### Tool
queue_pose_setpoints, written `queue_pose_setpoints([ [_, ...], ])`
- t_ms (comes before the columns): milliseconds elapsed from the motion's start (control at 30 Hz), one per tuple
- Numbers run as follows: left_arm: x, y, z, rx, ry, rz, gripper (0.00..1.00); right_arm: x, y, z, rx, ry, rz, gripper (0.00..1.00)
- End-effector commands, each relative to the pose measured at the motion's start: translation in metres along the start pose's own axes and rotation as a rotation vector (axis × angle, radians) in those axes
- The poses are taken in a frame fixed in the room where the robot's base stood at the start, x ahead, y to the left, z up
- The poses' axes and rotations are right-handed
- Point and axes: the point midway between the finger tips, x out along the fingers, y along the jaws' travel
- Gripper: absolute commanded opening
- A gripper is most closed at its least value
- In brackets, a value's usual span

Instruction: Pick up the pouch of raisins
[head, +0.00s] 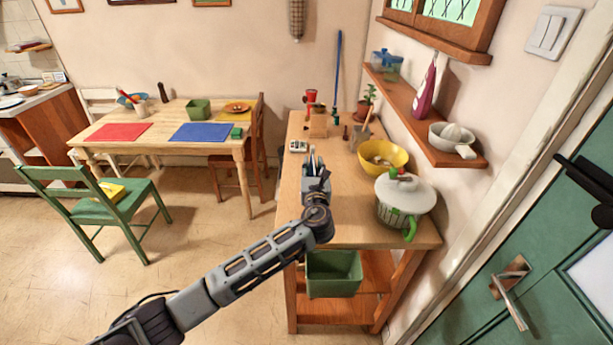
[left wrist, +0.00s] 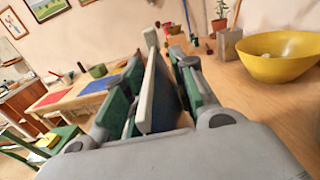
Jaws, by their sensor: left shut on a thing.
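My left gripper (head: 314,160) is above the near part of the wooden side table. In the left wrist view its green-padded fingers (left wrist: 150,95) are shut on a flat, upright thing (left wrist: 158,90) with a pale edge and a dark bluish-grey side. I see this thing nearly edge-on, and no label shows. I cannot tell for sure whether it is the pouch of raisins. No other thing in view is clearly that pouch. My right gripper is not in view.
The wooden side table (head: 345,217) also bears a yellow bowl (head: 383,156), a lidded colander pot (head: 404,200) and small items at the back. A green bin (head: 334,274) is below its front edge. A green door (head: 560,260) stands at right.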

Motion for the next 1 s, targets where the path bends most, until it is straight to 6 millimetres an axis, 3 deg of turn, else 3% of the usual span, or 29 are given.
queue_pose_setpoints([
  [200, 0.000, 0.000, 0.034, -0.003, -0.004, 0.000, 0.00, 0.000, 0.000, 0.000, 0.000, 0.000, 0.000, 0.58],
  [400, 0.000, -0.001, 0.050, -0.001, -0.003, 0.000, 0.00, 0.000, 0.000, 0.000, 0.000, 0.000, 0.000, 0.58],
  [1000, 0.000, 0.000, 0.053, 0.000, -0.002, 0.000, 0.00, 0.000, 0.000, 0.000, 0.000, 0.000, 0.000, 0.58],
])
